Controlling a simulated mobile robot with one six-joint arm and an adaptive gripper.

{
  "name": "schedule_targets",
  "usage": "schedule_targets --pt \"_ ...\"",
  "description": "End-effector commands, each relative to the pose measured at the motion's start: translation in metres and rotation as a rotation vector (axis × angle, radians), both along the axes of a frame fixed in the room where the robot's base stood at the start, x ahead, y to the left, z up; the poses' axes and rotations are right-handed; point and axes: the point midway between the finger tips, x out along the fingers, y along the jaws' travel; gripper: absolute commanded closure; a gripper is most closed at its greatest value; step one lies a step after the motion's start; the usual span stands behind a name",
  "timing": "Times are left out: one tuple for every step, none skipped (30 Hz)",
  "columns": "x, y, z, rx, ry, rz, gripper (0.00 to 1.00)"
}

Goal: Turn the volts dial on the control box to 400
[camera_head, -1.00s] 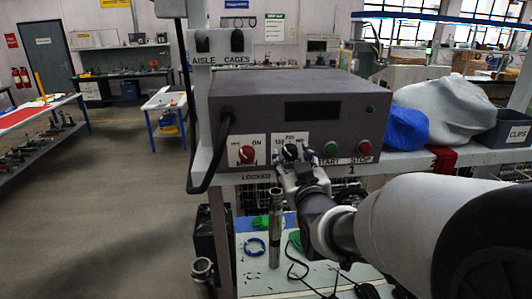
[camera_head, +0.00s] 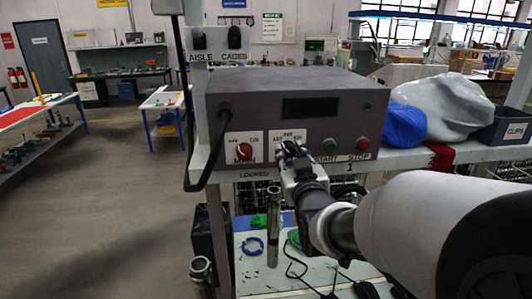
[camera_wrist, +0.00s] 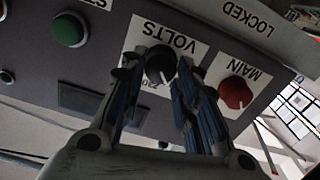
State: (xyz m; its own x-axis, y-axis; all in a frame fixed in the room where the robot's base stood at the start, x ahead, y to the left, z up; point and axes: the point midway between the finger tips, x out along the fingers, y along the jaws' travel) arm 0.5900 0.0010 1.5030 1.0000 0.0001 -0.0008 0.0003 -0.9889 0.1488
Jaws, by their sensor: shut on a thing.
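The control box (camera_head: 240,115) is a dark grey box on a shelf, with a blank black display (camera_head: 312,107). Its black volts dial (camera_wrist: 159,62) sits on a white VOLTS label, upside down in the wrist view. A pale pointer mark on the dial points down and slightly right there. My gripper (camera_wrist: 157,76) is shut on the dial, one finger on each side. In the head view my gripper (camera_head: 290,157) comes from the lower right and partly covers the dial and label. The scale numbers are too small or hidden to read surely.
Left of the dial is the red MAIN knob (camera_head: 244,151). To the right are the green START button (camera_head: 328,146) and red STOP button (camera_head: 362,144). A black cable (camera_head: 217,145) hangs at the box's left. A blue bag (camera_head: 405,126) lies to the right.

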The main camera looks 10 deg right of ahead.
Motion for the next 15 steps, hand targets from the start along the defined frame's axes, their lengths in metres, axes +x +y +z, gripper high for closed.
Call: schedule_targets --pt "0.0001 -0.0002 -0.0013 0.020 -0.004 0.000 0.95" --pt "0.0001 -0.0002 -0.0015 0.036 -0.005 0.000 0.95" --pt "0.0001 -0.0003 -0.0020 0.058 -0.006 0.000 0.95" --pt "0.0001 -0.0004 -0.0027 0.078 -0.005 0.000 0.95" --pt "0.0001 -0.0004 -0.0030 0.099 -0.005 0.000 0.95" --pt "0.0000 -0.0005 -0.0029 0.129 -0.007 0.000 0.95" --pt "0.0001 -0.0007 -0.0031 0.153 -0.007 0.000 0.95" --pt "0.0002 -0.0007 -0.0033 0.179 -0.007 0.000 0.95" --pt "0.0001 -0.0008 -0.0040 0.214 -0.006 0.000 0.95" --pt "0.0000 -0.0010 -0.0038 0.242 -0.007 0.000 0.95" --pt "0.0000 -0.0010 -0.0038 0.270 -0.007 0.001 0.95" --pt "0.0001 -0.0011 -0.0040 0.307 -0.007 0.001 0.95" --pt "0.0001 -0.0012 -0.0045 0.336 -0.006 0.001 0.95" --pt "0.0000 -0.0013 -0.0041 0.365 -0.007 0.001 0.95" --pt "0.0000 -0.0014 -0.0039 0.403 -0.007 0.001 0.95"
